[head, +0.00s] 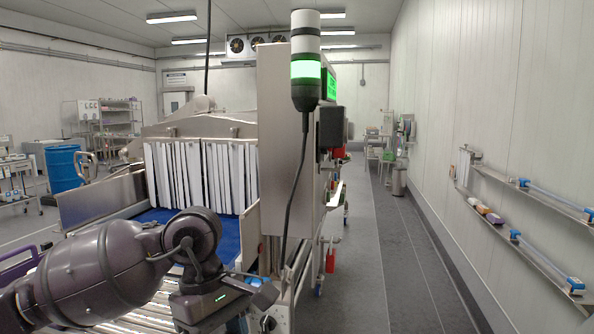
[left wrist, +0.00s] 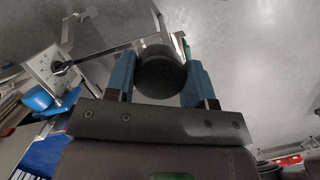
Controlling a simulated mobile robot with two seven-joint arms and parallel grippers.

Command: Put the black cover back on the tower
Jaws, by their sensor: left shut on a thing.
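The signal tower (head: 305,62) stands upright beside the steel cabinet top, with a white top section, black rings, a lit green section and a black base. A dark cable hangs from it. No black cover shows on its white top. My left gripper (left wrist: 160,82) has its blue fingers on both sides of a round black cover (left wrist: 160,72) and is shut on it. In the head view my left arm comes in low from the left, its gripper (head: 262,296) well below the tower. The cover is hard to make out there. My right gripper is not in view.
A steel cabinet (head: 284,140) stands right behind the tower. White strip curtains (head: 200,178) hang over the blue belt (head: 160,216) to the left. The floor aisle (head: 370,240) on the right is clear. Wall shelves (head: 530,195) line the right wall.

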